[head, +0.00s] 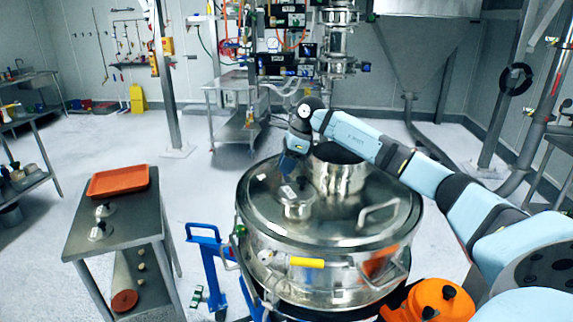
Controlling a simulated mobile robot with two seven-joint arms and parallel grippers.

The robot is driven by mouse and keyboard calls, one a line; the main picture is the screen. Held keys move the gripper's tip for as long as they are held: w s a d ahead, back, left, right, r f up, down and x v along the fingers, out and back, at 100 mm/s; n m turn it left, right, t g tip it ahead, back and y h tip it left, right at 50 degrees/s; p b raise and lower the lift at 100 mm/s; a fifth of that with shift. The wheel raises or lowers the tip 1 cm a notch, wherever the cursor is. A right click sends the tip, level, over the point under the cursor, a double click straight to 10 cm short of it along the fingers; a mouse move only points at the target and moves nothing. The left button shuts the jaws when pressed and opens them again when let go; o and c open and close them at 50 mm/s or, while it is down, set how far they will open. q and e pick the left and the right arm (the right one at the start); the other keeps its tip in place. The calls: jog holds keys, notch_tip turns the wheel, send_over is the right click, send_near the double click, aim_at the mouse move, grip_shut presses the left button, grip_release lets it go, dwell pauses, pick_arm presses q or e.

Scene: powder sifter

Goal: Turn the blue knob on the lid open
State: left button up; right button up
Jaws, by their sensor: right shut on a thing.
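The sifter (300,270) is a round steel drum with a flat metal lid (350,222). A small steel port (297,208) rises from the left-centre of the lid. The blue knob (288,165) shows as a small dark blue shape above and behind this port. My right arm reaches in from the right over the lid, and my right gripper (291,157) points down and is shut on the blue knob. The fingers and knob are small and dark, so the knob's turn angle cannot be made out. My left gripper is not in view.
A wide steel cylinder (340,172) stands on the lid beside my right gripper. A bent handle (380,213) is at the lid's right. A side table (135,215) with an orange tray (118,181) stands left.

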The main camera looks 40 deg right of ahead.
jog(key=m, duration=0.2)
jog(key=m+t+h, duration=0.1)
jog(key=m, duration=0.1)
jog(key=shift+m+h, duration=0.3)
jog(key=m+h+b, duration=0.1)
jog(key=m, duration=0.2)
jog(key=shift+s+a+m+t, duration=0.1)
jog(key=shift+m+t, duration=0.2)
jog(key=m+h, duration=0.2)
jog(key=m, duration=0.2)
jog(key=shift+a+b, duration=0.1)
jog(key=shift+b, duration=0.2)
jog(key=shift+m+h, duration=0.6)
jog(key=shift+m, duration=1.1)
jog(key=o, duration=0.9)
jog(key=shift+r, duration=0.1)
